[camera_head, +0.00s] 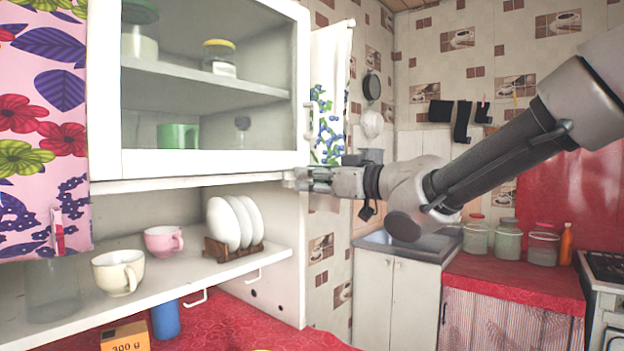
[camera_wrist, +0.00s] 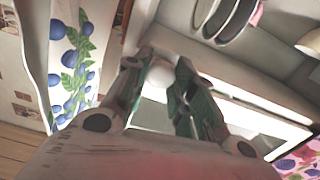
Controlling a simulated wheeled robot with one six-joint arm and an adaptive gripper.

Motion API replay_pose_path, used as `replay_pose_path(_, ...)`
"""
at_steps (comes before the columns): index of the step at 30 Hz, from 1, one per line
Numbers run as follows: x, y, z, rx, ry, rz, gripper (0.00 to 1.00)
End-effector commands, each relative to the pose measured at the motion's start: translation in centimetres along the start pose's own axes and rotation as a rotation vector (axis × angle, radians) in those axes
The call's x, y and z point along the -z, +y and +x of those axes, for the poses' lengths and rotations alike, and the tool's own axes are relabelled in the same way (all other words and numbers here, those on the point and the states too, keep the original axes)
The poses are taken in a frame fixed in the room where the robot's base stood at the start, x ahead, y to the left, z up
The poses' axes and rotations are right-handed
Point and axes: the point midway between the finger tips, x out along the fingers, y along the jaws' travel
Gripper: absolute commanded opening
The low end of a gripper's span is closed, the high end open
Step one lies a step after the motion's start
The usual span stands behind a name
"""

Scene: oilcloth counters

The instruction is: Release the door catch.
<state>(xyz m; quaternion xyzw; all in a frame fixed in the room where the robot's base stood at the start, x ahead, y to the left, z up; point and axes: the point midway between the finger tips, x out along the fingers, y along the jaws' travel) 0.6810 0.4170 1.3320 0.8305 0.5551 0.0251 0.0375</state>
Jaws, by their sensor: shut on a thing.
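The white cabinet door (camera_head: 215,163) has a glass pane and looks closed, with a handle (camera_head: 312,115) on its right side. My gripper (camera_head: 303,177) is at the door's lower right corner. In the wrist view, my gripper (camera_wrist: 163,88) has its two fingers around a pale round knob (camera_wrist: 160,74), which I take for the door catch. The fingers are shut on it. In the head view the fingers hide most of the catch, so I cannot tell which way it is turned.
The open shelf below the door holds a cream cup (camera_head: 118,272), a pink cup (camera_head: 163,241) and white plates in a wooden rack (camera_head: 232,250). A floral curtain (camera_head: 45,120) hangs at left. A sink (camera_head: 405,243) and jars (camera_head: 507,240) stand to the right.

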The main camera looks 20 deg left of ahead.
Motion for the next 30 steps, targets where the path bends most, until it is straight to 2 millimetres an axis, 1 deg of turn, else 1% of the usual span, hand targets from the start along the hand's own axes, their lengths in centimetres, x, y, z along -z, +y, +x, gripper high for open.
replay_pose_path(3, -0.02, -0.04, -0.01, 0.0, 0.0, -0.112, 0.01)
replay_pose_path(6, -0.02, -0.05, -0.01, 0.0, 0.0, -0.169, 0.01)
replay_pose_path(14, -0.02, -0.05, -0.02, 0.0, 0.0, -0.182, 0.01)
replay_pose_path(15, -0.02, -0.05, -0.02, 0.0, 0.0, -0.181, 0.27)
replay_pose_path(17, -0.02, -0.05, -0.02, 0.0, 0.0, -0.181, 0.38)
replay_pose_path(18, -0.02, -0.05, -0.02, 0.0, 0.0, -0.181, 0.45)
replay_pose_path(19, -0.02, -0.05, -0.01, 0.0, 0.0, -0.181, 0.47)
replay_pose_path(27, -0.01, -0.05, -0.05, 0.0, 0.0, -0.18, 0.47)
replay_pose_path(30, 0.02, -0.03, -0.59, -0.001, 0.0, -0.18, 0.47)
